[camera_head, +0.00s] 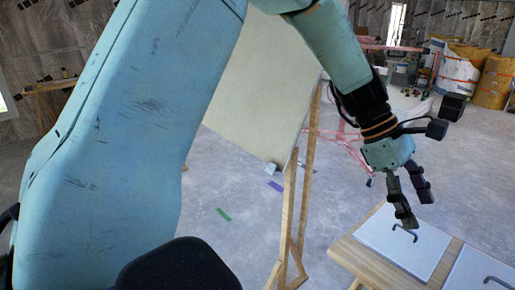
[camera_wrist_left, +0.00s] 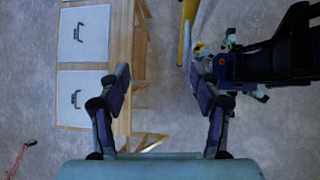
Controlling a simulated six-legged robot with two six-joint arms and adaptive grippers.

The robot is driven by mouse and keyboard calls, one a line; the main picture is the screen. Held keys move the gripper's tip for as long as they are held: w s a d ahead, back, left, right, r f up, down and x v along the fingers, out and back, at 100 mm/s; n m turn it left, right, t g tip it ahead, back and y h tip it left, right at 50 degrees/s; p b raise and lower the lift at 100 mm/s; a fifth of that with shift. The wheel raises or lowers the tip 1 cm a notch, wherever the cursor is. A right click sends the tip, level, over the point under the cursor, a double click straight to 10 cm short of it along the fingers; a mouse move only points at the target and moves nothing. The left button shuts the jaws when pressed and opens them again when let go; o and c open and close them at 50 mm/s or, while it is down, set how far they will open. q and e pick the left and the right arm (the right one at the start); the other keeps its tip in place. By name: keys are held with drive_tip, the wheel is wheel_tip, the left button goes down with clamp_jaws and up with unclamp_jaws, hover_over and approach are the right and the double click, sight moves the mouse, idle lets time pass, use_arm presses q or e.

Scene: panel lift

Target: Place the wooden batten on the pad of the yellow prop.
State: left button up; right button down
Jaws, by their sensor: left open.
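My left gripper (camera_head: 418,210) hangs open and empty above the wooden table at the lower right of the head view. A yellow pole (camera_wrist_left: 188,28), which looks like part of the yellow prop, shows at the top of the left wrist view, right of the table. Its pad cannot be made out. I cannot pick out the wooden batten for certain in either view. My right gripper is not in view.
A large pale board (camera_head: 262,85) leans on a wooden stand (camera_head: 290,205). Grey floor between is mostly clear. Sacks (camera_head: 455,80) stand far back.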

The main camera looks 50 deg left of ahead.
use_arm(q)
drive_tip(key=s+a+f+m+g+y, duration=0.15)
drive_tip(key=s+f, duration=0.25)
drive_tip(key=f, duration=0.4)
drive_tip(key=s+a+f+m+y, duration=0.2)
drive_tip(key=s+a+f+m, duration=0.15)
drive_tip(key=f, duration=0.55)
drive_tip(key=s+a+f+m+y, duration=0.1)
drive_tip(key=s+a+f+y, duration=0.1)
drive_tip(key=s+f, duration=0.45)
drive_tip(key=s+f+m+y, duration=0.1)
drive_tip(key=s+f+m, duration=0.4)
drive_tip(key=s, duration=0.4)
drive_tip(key=s+a+f+m, duration=0.1)
drive_tip(key=s+f+m, duration=0.5)
drive_tip(key=s, duration=0.3)
drive_tip(key=shift+s+a+m+y, duration=0.25)
drive_tip(key=shift+s+m+y, duration=0.1)
drive_tip(key=shift+m, duration=0.05)
drive_tip(key=shift+w+f, duration=0.15)
drive_tip(key=shift+w, duration=0.1)
drive_tip(key=shift+s, duration=0.15)
